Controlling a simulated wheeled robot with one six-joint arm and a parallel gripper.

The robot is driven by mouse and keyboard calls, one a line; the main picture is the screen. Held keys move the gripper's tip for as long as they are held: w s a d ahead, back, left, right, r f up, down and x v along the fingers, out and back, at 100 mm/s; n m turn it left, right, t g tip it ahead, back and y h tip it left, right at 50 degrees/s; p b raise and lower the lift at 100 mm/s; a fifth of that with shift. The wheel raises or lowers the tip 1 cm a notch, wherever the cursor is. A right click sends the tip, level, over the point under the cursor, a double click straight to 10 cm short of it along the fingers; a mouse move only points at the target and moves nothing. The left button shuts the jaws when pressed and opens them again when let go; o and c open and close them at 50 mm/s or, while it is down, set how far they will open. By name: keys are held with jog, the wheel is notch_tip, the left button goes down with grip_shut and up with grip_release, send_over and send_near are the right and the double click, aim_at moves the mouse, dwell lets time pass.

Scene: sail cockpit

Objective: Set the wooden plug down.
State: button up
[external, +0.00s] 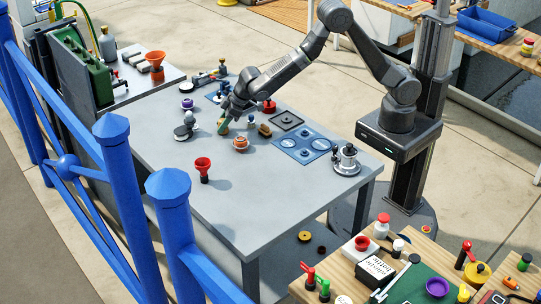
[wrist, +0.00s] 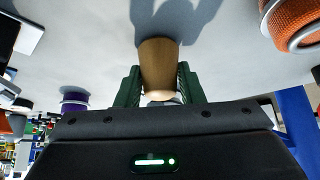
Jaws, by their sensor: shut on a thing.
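The wooden plug (wrist: 158,65) is a tan, tapered piece held between the two green fingers of my gripper (wrist: 159,88) in the wrist view. In the external view my gripper (external: 225,122) points down over the grey table (external: 270,190), toward its far half. The plug shows there only as a small tan spot (external: 223,130) under the fingers. The plug's end is at or close above the table top; I cannot tell whether it touches. The fingers hide part of its sides.
An orange ribbed piece (external: 240,143) stands close by, and a brown piece (external: 265,130) lies to the right. The table's front is largely clear.

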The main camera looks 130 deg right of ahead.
jog(key=shift+f, duration=0.1)
jog(key=shift+f, duration=0.15)
jog(key=o, duration=1)
jog(key=shift+r, duration=0.3)
jog(key=b+v, duration=0.1)
jog(key=v, duration=1.1)
jog(key=shift+f, duration=0.1)
